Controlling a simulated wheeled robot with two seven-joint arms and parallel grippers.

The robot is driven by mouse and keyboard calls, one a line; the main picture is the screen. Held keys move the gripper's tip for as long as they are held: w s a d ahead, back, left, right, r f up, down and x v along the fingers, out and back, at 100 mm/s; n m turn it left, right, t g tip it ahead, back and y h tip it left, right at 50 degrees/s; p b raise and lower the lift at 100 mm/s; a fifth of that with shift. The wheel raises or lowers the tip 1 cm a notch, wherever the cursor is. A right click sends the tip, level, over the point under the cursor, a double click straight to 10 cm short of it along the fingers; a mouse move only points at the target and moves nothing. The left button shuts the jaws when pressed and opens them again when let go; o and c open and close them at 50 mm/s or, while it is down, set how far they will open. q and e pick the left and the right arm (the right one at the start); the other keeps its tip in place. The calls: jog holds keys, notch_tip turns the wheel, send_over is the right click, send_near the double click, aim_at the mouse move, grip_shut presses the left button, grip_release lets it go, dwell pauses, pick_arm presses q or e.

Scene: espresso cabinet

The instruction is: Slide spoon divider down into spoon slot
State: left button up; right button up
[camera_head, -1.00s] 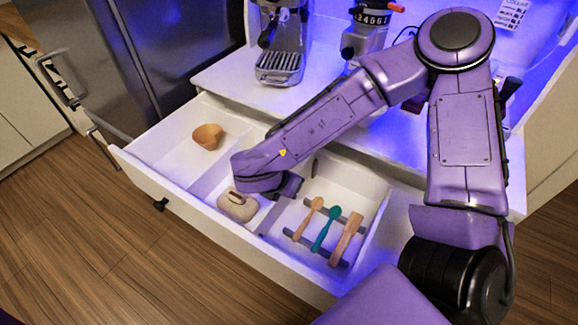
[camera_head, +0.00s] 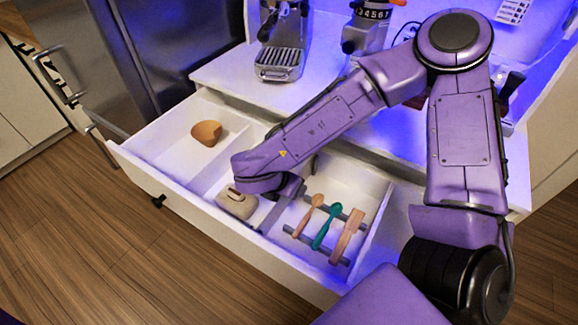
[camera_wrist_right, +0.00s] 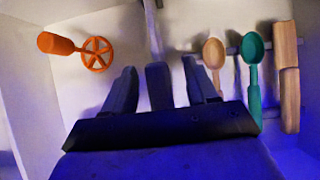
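My right gripper reaches down into the open drawer, and the arm hides its fingers in the head view. In the wrist view my right gripper (camera_wrist_right: 160,78) has two dark fingers standing apart, with a dark upright piece between them and gaps on both sides. I cannot tell what that piece is. A thin pale upright divider (camera_wrist_right: 152,28) lies straight ahead of the fingers, left of the spoons. A wooden spoon (camera_head: 308,214), a teal spoon (camera_head: 327,228) and a wooden tool (camera_head: 347,236) rest across dark bars in the right compartment. My left gripper is out of view.
The white drawer (camera_head: 190,205) has several compartments. An orange-tan piece (camera_head: 206,132) lies in the left one and a beige object (camera_head: 236,204) sits beside my wrist. The wrist view shows an orange handled tool (camera_wrist_right: 75,46). An espresso machine (camera_head: 281,50) stands on the counter behind.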

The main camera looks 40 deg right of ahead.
jog(key=b+v, duration=0.1)
jog(key=v, duration=0.9)
jog(key=shift+a+r, duration=0.15)
jog(key=shift+r, duration=0.05)
